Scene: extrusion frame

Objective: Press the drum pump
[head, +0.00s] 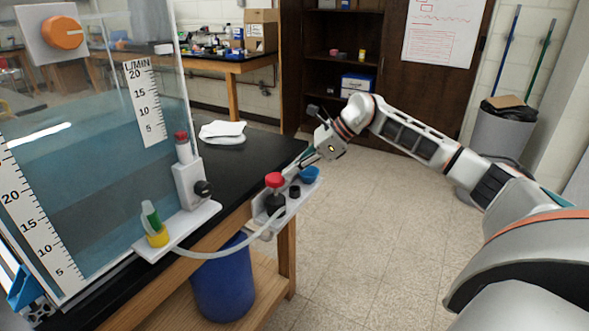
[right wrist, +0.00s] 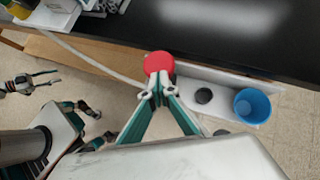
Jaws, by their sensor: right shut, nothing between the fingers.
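The drum pump has a red round knob (head: 274,180) on a dark body, on a white shelf (head: 262,214) at the bench edge. The red knob also shows in the right wrist view (right wrist: 158,62). My right gripper (head: 292,168) is shut and empty, up and to the right of the knob. In the right wrist view its fingertips (right wrist: 159,88) overlap the knob's lower edge; contact cannot be told. My left gripper (right wrist: 57,77) shows small at the left of that view, fingers apart and empty; it is outside the head view.
A blue cup (head: 309,174) and a black cap (head: 294,192) sit beside the pump on the shelf. A pale hose (head: 222,253) runs to a yellow-green fitting (head: 155,228). A blue drum (head: 222,285) stands below. A clear tank (head: 85,190) fills the left.

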